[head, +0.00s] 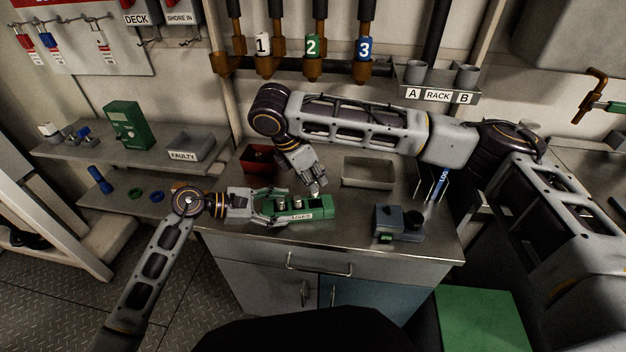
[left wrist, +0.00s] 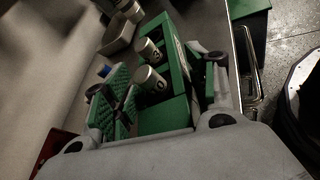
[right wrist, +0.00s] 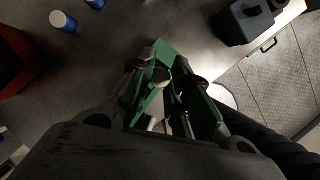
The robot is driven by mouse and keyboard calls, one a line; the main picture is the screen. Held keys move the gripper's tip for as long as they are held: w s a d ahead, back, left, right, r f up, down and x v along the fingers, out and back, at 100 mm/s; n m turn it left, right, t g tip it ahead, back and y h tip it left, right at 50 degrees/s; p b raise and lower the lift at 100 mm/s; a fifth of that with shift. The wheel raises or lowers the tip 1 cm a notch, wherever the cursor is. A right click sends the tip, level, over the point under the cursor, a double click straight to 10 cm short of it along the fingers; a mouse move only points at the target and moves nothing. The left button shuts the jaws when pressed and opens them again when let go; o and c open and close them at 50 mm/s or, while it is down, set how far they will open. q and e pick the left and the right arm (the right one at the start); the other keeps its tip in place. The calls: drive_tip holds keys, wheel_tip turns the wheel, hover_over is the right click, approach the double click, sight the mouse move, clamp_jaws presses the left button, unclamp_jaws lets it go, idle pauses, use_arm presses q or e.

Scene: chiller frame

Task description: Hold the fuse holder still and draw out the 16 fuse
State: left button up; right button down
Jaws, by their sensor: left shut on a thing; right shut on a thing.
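The green fuse holder (head: 322,207) lies on the metal counter near its front edge. My left gripper (head: 270,207) is shut across the holder's left end; its green pads lie on either side of it in the left wrist view. Two pale fuses (left wrist: 150,80) (left wrist: 147,50) stand in the holder's near slots. My right gripper (head: 317,189) points down at the holder's right part. In the right wrist view it is shut on a silver-capped fuse (right wrist: 160,77). No number reads on that fuse. I cannot tell whether it is still seated, as the fingers hide its lower end.
A red bin (head: 260,158) and a grey tray (head: 368,172) stand behind the holder. A dark blue-grey device (head: 398,222) is to the right. The counter's front edge is close to the holder.

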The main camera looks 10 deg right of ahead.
use_arm(q)
drive_tip(key=shift+f, duration=0.2)
use_arm(e)
drive_tip(key=shift+r, duration=0.85)
use_arm(q)
drive_tip(key=o, duration=1.2)
drive_tip(key=shift+c, duration=0.2)
drive_tip(key=shift+r, duration=0.1)
drive_tip(key=shift+a, duration=0.15)
drive_tip(key=shift+v, duration=5.85)
